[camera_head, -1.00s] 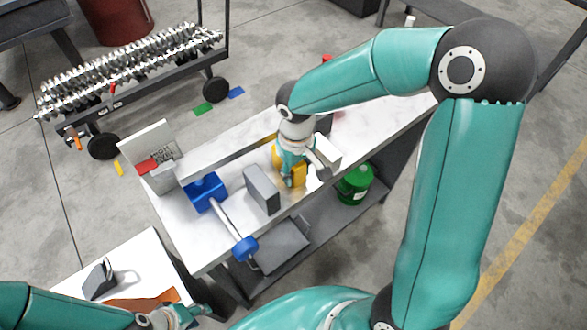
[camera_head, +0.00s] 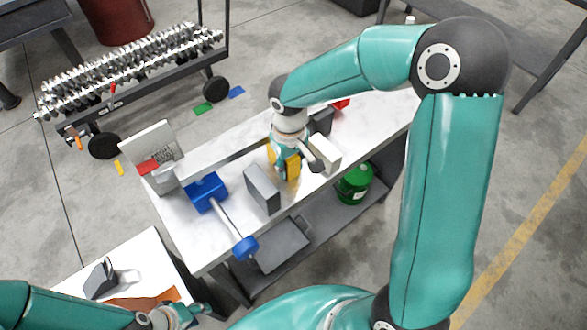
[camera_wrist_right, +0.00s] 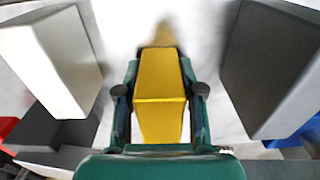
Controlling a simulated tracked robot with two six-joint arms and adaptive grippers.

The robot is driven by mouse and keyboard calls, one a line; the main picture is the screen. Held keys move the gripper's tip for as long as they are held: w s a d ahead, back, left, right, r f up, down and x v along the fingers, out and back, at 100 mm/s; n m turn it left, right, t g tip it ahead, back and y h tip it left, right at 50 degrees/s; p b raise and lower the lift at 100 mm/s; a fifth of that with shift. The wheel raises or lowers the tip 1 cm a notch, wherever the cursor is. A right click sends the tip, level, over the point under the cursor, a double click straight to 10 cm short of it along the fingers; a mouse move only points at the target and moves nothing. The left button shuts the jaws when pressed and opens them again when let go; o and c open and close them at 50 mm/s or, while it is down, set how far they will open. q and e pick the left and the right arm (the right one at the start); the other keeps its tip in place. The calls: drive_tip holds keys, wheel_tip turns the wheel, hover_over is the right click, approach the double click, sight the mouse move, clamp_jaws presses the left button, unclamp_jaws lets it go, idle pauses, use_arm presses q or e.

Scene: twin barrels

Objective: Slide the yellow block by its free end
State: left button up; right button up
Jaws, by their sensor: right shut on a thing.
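The yellow block (camera_head: 293,168) stands on the white-topped bench, between a white block (camera_head: 325,154) and a grey block (camera_head: 262,190). My right gripper (camera_head: 284,162) is over it from above and hides part of it. In the right wrist view the yellow block (camera_wrist_right: 160,85) lies between the two green fingers of my right gripper (camera_wrist_right: 160,92), which are shut on its sides. Gaps show between it and the white block (camera_wrist_right: 52,55) and the grey block (camera_wrist_right: 270,65). My left gripper (camera_head: 187,314) is low at the bottom left, away from the block; its jaws are too small to judge.
A blue-ended bar (camera_head: 222,214) lies left of the grey block, overhanging the bench's front edge. A dark block (camera_head: 320,122) and a red thing (camera_head: 341,104) sit beyond the white block. A sign stand (camera_head: 153,158) is at the left end. A green canister (camera_head: 354,184) stands on the lower shelf.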

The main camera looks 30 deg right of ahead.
drive_tip(key=shift+w+r, duration=0.1)
drive_tip(key=shift+w, duration=0.65)
drive_tip(key=o, duration=1.2)
drive_tip(key=shift+a, duration=0.1)
drive_tip(key=shift+s+f, duration=0.2)
drive_tip(key=shift+f, duration=0.05)
wheel_tip(320, 180, up, 12)
drive_tip(key=shift+w+r, duration=0.15)
